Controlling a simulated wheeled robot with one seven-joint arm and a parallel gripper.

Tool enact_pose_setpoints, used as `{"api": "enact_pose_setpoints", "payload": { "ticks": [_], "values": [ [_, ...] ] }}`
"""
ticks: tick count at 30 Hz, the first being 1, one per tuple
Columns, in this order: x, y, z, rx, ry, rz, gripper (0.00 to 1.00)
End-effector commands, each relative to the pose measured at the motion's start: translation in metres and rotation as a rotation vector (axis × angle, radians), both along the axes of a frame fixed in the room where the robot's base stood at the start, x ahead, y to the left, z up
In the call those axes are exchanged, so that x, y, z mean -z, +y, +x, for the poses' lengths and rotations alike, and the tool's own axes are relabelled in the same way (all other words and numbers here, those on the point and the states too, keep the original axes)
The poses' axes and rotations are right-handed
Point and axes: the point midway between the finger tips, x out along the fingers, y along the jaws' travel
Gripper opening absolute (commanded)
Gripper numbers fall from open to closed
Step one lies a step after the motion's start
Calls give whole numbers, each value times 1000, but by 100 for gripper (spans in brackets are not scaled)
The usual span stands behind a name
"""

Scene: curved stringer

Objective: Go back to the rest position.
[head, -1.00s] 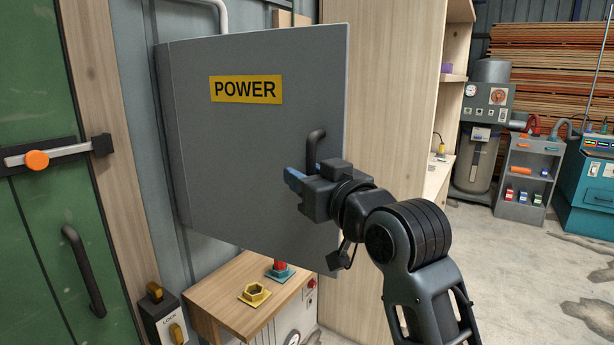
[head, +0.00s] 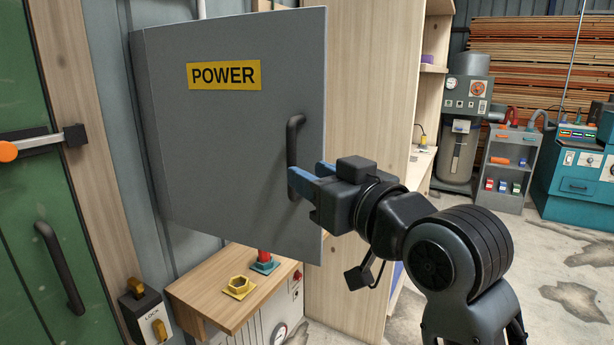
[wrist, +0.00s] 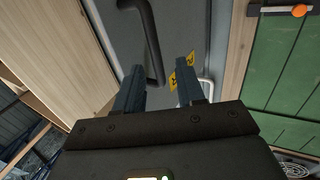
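My gripper (head: 308,174) is in front of the grey POWER cabinet (head: 230,140), close to the lower part of its dark handle (head: 293,150). Its two blue fingers are spread apart with nothing visibly clamped between them. In the wrist view the fingers (wrist: 161,85) are well apart, and the cabinet handle (wrist: 150,40) shows just ahead of the gap between them. I cannot tell whether a finger touches the handle. The yellow POWER label is on the cabinet face.
A wooden-topped stand (head: 205,290) with a yellow hexagonal piece (head: 239,287) sits below the cabinet. A green door (head: 25,200) is at left, a tall wooden panel (head: 365,120) behind my arm. Open floor (head: 560,262) lies to the right, before a grey cart (head: 510,168).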

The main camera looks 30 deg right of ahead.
Motion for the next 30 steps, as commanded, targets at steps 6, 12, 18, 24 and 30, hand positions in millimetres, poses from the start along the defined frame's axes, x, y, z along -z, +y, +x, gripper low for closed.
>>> {"api": "enact_pose_setpoints", "payload": {
  "ticks": [6,12,18,24,30],
  "values": [
    [0,0,0,0,0,0,39],
    [27,2,-8,6,21,14,39],
    [91,8,-40,25,62,43,39],
    [149,14,-86,45,101,58,39],
    [196,19,-143,61,139,60,39]
  ]
}}
